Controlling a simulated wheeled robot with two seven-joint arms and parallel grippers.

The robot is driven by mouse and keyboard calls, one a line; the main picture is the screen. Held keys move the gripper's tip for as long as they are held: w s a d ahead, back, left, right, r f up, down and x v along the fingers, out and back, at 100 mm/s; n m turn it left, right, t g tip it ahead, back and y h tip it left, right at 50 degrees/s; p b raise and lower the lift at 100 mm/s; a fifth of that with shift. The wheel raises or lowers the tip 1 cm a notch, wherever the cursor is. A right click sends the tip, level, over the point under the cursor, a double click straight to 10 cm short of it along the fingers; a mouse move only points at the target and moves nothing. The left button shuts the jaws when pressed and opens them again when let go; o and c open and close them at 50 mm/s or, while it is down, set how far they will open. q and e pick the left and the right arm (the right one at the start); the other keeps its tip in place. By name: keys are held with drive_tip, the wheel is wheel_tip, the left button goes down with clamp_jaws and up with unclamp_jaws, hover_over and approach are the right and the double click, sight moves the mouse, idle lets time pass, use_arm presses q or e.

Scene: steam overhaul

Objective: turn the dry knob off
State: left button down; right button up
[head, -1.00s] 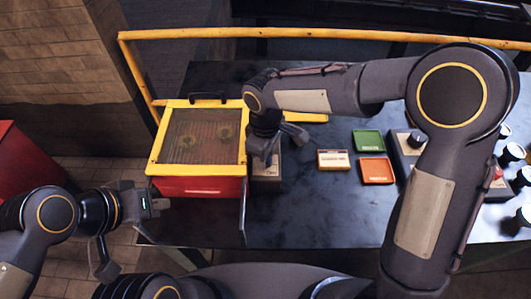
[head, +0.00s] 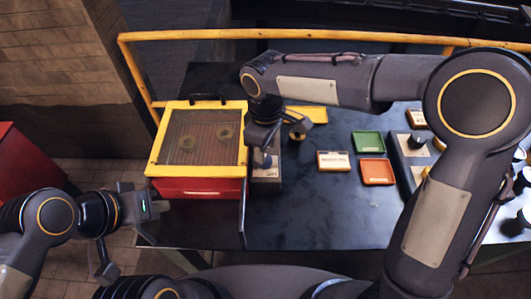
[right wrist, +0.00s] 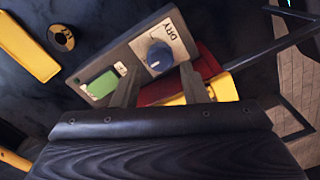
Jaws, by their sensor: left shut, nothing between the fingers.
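The dry control is a grey box (right wrist: 140,62) with a "DRY" label, a dark blue knob (right wrist: 159,56) and a lit green panel (right wrist: 103,86). In the head view, the box (head: 266,174) stands against the right side of the red and yellow cabinet, with its knob (head: 267,160) partly hidden. My right gripper (right wrist: 161,70) is open, with its fingertips on either side of the knob in the picture; contact cannot be told. It also shows above the box in the head view (head: 264,143).
The cabinet (head: 196,184) has a mesh top and an open door edge near the box. A small round dark piece (head: 297,135) and a yellow tray (head: 308,114) lie behind. Green (head: 367,142) and orange (head: 376,171) trays are to the right. The front table middle is clear.

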sight(269, 159)
drive_tip(key=shift+r, duration=2)
drive_tip(key=shift+d+r, duration=0.1)
drive_tip(key=shift+d, duration=0.3)
drive_tip(key=s+d+r+m+t+y, duration=0.15)
drive_tip(key=s+d+m, duration=0.25)
drive_tip(key=d, duration=0.4)
drive_tip(key=s+d+r+m+t+y, duration=0.1)
drive_tip(key=s+d+r+m, duration=0.2)
drive_tip(key=d, duration=0.5)
drive_tip(key=s+d+f+m+t+y, duration=0.1)
drive_tip(key=s+d+f+m+t, duration=0.2)
drive_tip(key=s+m, duration=0.4)
drive_tip(key=s+d+f, duration=0.1)
drive_tip(key=s, duration=0.3)
drive_tip(key=shift+d+m, duration=0.15)
drive_tip(key=shift+m, duration=0.15)
drive_tip(key=shift+f, duration=0.1)
